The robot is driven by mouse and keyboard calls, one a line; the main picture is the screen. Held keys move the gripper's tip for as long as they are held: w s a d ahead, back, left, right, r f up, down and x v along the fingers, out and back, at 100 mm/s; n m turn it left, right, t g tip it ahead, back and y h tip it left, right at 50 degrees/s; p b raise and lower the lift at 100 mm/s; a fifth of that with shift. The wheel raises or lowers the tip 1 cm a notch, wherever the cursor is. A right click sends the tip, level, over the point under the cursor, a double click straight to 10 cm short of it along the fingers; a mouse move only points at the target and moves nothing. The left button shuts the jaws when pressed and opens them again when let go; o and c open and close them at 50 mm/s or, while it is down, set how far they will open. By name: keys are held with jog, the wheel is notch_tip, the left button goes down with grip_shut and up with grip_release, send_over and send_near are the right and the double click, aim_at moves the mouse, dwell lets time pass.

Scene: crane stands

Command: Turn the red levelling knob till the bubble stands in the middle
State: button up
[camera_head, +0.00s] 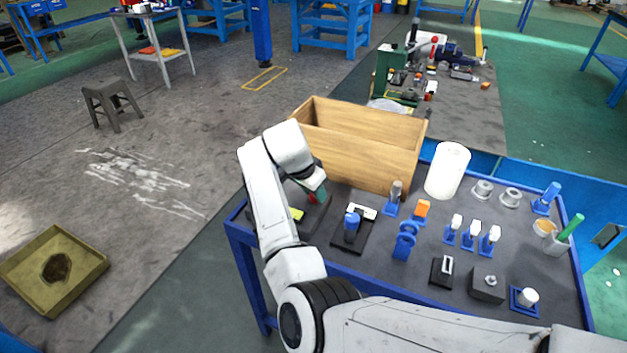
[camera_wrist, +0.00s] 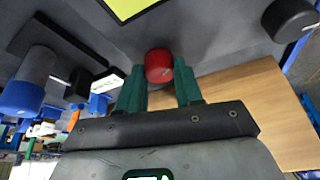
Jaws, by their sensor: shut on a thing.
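The red levelling knob (camera_wrist: 158,66) is between the green fingers of my gripper (camera_wrist: 159,80) in the wrist view. My gripper is shut on it. In the head view the red knob (camera_head: 312,198) shows only as a small patch beneath my gripper (camera_head: 318,193). The knob is on a dark levelling plate (camera_wrist: 215,28). A yellow-green level face (camera_wrist: 124,7) is cut off by the top edge of the wrist view and shows small in the head view (camera_head: 297,214). I cannot make out the bubble in either view.
A dark round knob (camera_wrist: 290,18) is on the same plate. A wooden box (camera_head: 365,155) stands close behind my gripper. A blue-capped cylinder on a dark base (camera_head: 351,226) is just right. Several small fixtures and a white cylinder (camera_head: 447,170) crowd the blue-edged table.

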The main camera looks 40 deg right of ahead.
jog(key=n+p, duration=0.1)
jog(key=n+t+p, duration=0.1)
jog(key=n+p, duration=0.2)
jog(key=p, duration=0.1)
jog(key=shift+s+r+n+t, duration=0.15)
jog(key=shift+r+n+t, duration=0.15)
jog(key=shift+t, duration=0.1)
jog(key=n+y+p, duration=0.1)
jog(key=n+p, duration=0.1)
jog(key=n+t+y+p, duration=0.1)
jog(key=n+p, duration=0.2)
jog(key=shift+s+d+t, duration=0.1)
jog(key=shift+d+t, duration=0.1)
jog(key=shift+t, duration=0.1)
jog(key=n+y+p, duration=0.1)
jog(key=n+p, duration=0.1)
jog(key=n, duration=0.3)
jog(key=shift+d+f+t, duration=0.1)
jog(key=shift+f+t, duration=0.05)
jog(key=shift+t, duration=0.25)
jog(key=shift+f+n+y+p, duration=0.1)
jog(key=shift+n+y+p, duration=0.15)
jog(key=shift+n+y, duration=0.6)
jog(key=shift+n+y+p, duration=0.2)
jog(key=shift+n+y, duration=0.05)
jog(key=shift+n, duration=1.2)
jog(key=o, duration=1)
